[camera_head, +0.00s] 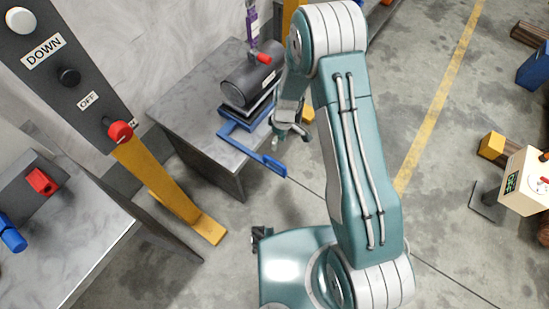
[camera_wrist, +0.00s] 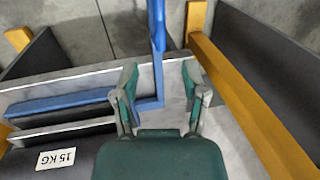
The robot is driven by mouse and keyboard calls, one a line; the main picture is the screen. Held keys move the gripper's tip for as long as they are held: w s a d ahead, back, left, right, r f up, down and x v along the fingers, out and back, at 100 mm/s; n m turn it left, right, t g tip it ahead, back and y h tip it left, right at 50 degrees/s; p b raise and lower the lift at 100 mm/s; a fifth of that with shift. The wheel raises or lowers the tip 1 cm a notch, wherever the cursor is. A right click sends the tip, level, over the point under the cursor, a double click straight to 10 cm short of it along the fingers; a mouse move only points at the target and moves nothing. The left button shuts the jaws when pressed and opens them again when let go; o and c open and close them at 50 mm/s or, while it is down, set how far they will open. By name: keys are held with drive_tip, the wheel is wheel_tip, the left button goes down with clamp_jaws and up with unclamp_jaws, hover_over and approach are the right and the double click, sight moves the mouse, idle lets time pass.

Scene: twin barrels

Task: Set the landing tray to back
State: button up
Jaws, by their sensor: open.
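A blue bent bar (camera_head: 240,148) runs from under the dark barrel (camera_head: 252,75) on the grey table and juts past its near edge. It may be the landing tray's handle; the frames do not settle which part is the tray. In the wrist view the blue bar (camera_wrist: 157,40) passes between the fingers of my gripper (camera_wrist: 160,78), with a wider blue strip (camera_wrist: 60,104) to the left. My gripper (camera_head: 290,133) is open at the table's right edge, just right of the bar. I cannot tell whether it touches the bar.
A yellow post with a black control panel (camera_head: 65,70) stands left of the table (camera_head: 180,110). Another table (camera_head: 85,245) at lower left holds red and blue parts. A cream box (camera_head: 525,180) stands at far right. The floor between is mostly clear.

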sight(275, 161)
drive_tip(key=f, duration=0.3)
drive_tip(key=s+f, duration=0.1)
drive_tip(key=f, duration=0.2)
drive_tip(key=a+f, duration=0.1)
drive_tip(key=f, duration=0.3)
drive_tip(key=shift+s+a, duration=0.1)
drive_tip(key=shift+s, duration=0.2)
clamp_jaws()
